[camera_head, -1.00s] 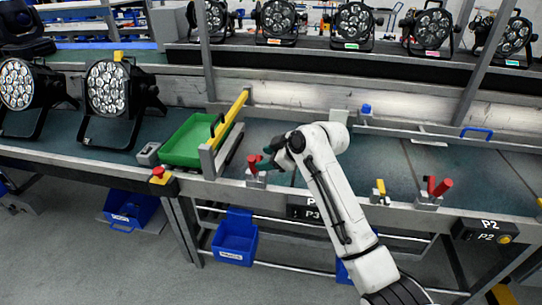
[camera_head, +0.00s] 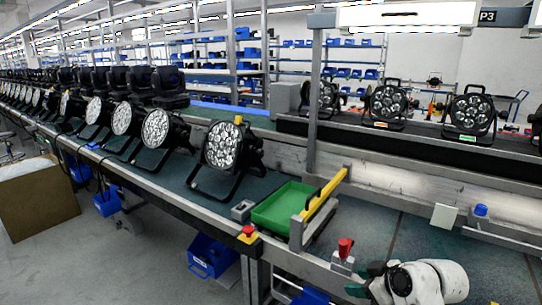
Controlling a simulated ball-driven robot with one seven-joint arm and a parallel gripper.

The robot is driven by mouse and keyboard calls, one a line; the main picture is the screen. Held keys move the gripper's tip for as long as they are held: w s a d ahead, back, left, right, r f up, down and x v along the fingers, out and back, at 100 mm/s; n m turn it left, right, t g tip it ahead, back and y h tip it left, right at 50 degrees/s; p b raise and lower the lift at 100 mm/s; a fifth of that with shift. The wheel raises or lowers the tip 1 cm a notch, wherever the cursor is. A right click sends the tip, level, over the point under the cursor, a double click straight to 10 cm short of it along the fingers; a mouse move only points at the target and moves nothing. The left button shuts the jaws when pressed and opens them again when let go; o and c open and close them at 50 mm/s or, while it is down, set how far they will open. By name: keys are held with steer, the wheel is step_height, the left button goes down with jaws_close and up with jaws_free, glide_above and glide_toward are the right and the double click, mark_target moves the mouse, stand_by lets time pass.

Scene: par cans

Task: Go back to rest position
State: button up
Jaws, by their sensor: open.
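My gripper (camera_head: 362,281) is at the lower right of the head view, above the front edge of the bench (camera_head: 220,209).
A green tray (camera_head: 283,207) lies left of my gripper, beside a yellow bar (camera_head: 325,197). A black par can (camera_head: 226,148) stands left of the tray, with several more in a row. More par cans (camera_head: 388,106) stand on the back shelf. A red button (camera_head: 248,232) sits on the front edge.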

steer(key=s+f+m+g+h, duration=0.15)
steer(key=s+f, duration=0.25)
steer(key=s, duration=0.4)
steer(key=s+a+f+m+g, duration=0.1)
steer(key=s+f+m, duration=0.1)
steer(key=s+f, duration=0.35)
steer(key=s+f+m+g+h, duration=0.1)
steer(key=s+f+m+g, duration=0.15)
steer(key=s, duration=0.75)
steer(key=s+d+m+g+h, duration=0.1)
steer(key=s+d, duration=0.1)
steer(key=s, duration=0.7)
steer(key=s+d+m+g+h+p, duration=0.1)
steer(key=s+d, duration=0.1)
steer(key=s, duration=0.7)
steer(key=shift+s+d+f+m, duration=0.2)
steer(key=shift+d+f+m, duration=0.05)
steer(key=shift+f+m, duration=0.2)
steer(key=shift+c, duration=0.4)
